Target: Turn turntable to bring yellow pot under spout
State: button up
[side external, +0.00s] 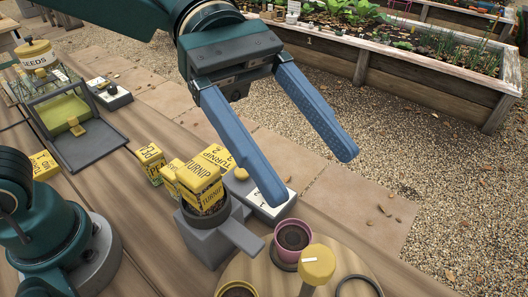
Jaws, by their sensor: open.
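The round wooden turntable (268,278) is at the bottom, cut off by the frame edge. A pink pot with dark soil (280,249) stands on it, just right of the grey spout's end (242,238). The yellow pot (251,289) shows only its rim and soil at the bottom edge, below the spout and apart from its end. A yellow knob (317,266) stands up from the turntable at right. A dark empty ring (340,283) lies right of the knob. My gripper (311,176) is open and empty, above and behind the pink pot.
A grey holder (205,245) with yellow turnip packets (200,183) feeds the spout. More packets (149,163) and a white-topped box with a yellow button (270,207) stand behind. A grey tray (90,150) and seed tin (37,57) are at upper left.

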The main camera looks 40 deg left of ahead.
jog(key=s+a+r+m+t+y, duration=0.1)
jog(key=a+m+t+y, duration=0.3)
jog(key=a, duration=0.7)
jog(key=s+a+r+m+t+y, duration=0.1)
jog(key=s+a+m+t+y, duration=0.1)
jog(key=a+m+t+y, duration=0.3)
jog(key=shift+s+a+m+y, duration=0.2)
jog(key=shift+a+m+y, duration=1.9)
jog(key=shift+a+m, duration=1.3)
jog(key=shift+a+n, duration=0.35)
jog(key=shift+n, duration=0.25)
